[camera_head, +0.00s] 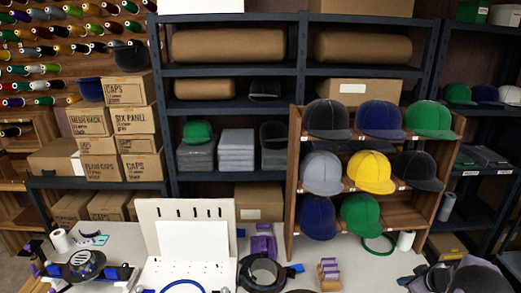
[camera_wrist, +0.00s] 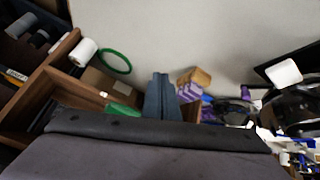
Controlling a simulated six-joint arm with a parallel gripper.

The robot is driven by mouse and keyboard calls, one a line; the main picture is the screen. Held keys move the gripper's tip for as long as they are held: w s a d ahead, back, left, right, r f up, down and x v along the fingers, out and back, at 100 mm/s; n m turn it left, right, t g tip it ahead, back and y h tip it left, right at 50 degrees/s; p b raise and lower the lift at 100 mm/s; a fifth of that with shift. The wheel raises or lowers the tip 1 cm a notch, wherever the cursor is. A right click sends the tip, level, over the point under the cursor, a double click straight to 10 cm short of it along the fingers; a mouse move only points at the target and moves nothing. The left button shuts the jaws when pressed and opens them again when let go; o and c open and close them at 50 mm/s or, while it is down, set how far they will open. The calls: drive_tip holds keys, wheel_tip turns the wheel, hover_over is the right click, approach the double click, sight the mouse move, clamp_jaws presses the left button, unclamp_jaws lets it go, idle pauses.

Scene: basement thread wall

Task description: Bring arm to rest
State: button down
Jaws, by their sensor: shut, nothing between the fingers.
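My gripper (camera_wrist: 160,80) shows in the wrist view as two blue-grey fingers pressed together, with nothing between them. The dark body behind them fills the bottom of that view. The fingers hang over the pale table (camera_wrist: 185,35), left of a wooden block with purple parts (camera_wrist: 190,88). I cannot tell how high they are or whether they touch anything. In the head view, dark parts that look like my arm show at the bottom right corner, and the fingertips cannot be made out there.
A wooden cap rack (camera_head: 296,160) holds several caps, including a yellow cap (camera_head: 370,173). A green ring (camera_head: 379,245) and a white roll (camera_head: 405,240) lie near its foot. A white pegboard stand (camera_head: 160,213) and a cap hoop device (camera_head: 262,271) stand left. Shelves line the back wall.

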drive_tip(key=s+d+f+m+g+h, duration=0.2)
drive_tip(key=s+d+f+g+h, duration=0.15)
drive_tip(key=s, duration=0.45)
drive_tip(key=s+d+f+m+g+h, duration=0.2)
drive_tip(key=s+f+m, duration=0.15)
drive_tip(key=s, duration=0.45)
drive_tip(key=s+a+g+y, duration=0.1)
drive_tip(key=s+a+g, duration=0.2)
drive_tip(key=s+a, duration=0.45)
drive_tip(key=s+a+r+m+g+y, duration=0.1)
drive_tip(key=s+a+r+y, duration=0.2)
drive_tip(key=a, duration=0.4)
drive_tip(key=s+a+r+m+g, duration=0.1)
drive_tip(key=s+a+r+m, duration=0.2)
drive_tip(key=a, duration=0.5)
drive_tip(key=s+a+r+g+y, duration=0.1)
drive_tip(key=s+a+r+y, duration=0.15)
drive_tip(key=s+a, duration=0.35)
drive_tip(key=w+a+r+n+t+h, duration=0.1)
drive_tip(key=w+a+r+n+t, duration=0.15)
drive_tip(key=a+r, duration=0.2)
drive_tip(key=w+a+r+n+t+h, duration=0.1)
drive_tip(key=w+a+r+n, duration=0.1)
drive_tip(key=w+a+r, duration=0.3)
wheel_tip(320, 180, down, 25)
drive_tip(key=s+a+b, duration=0.1)
drive_tip(key=b, duration=2.2)
drive_tip(key=shift+a+r, duration=0.15)
drive_tip(key=shift+a, duration=0.05)
